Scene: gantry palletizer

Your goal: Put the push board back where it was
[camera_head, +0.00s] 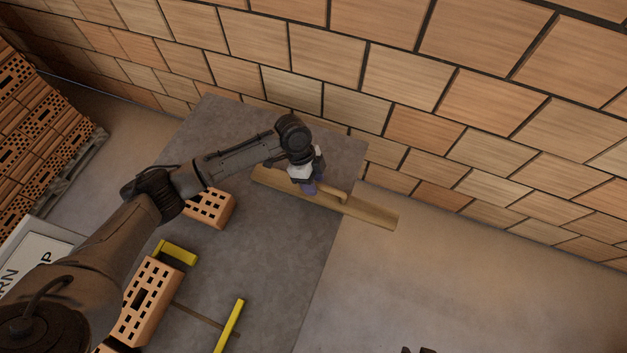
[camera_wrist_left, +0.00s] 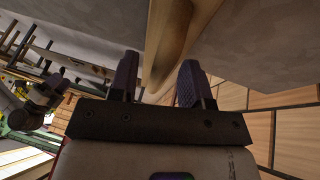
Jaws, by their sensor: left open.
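The push board (camera_head: 370,212) is a long, pale wooden board with a rounded wooden handle (camera_head: 334,192). It lies near the far end of a grey slab surface, and its right end reaches past the slab's right edge. My left gripper (camera_head: 307,187) is over the board at the handle, hiding part of both. In the left wrist view, the open fingers (camera_wrist_left: 158,78) stand on either side of the wooden handle (camera_wrist_left: 168,40), with gaps visible. Whether a finger touches it cannot be told. My right gripper does not show clearly.
The grey slab (camera_head: 270,235) carries a perforated brick (camera_head: 211,207), another brick (camera_head: 148,300) and a yellow-ended tool (camera_head: 229,325). A brick wall (camera_head: 450,150) runs behind. A brick stack (camera_head: 40,130) stands at left. The floor (camera_head: 450,290) at right is mostly clear.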

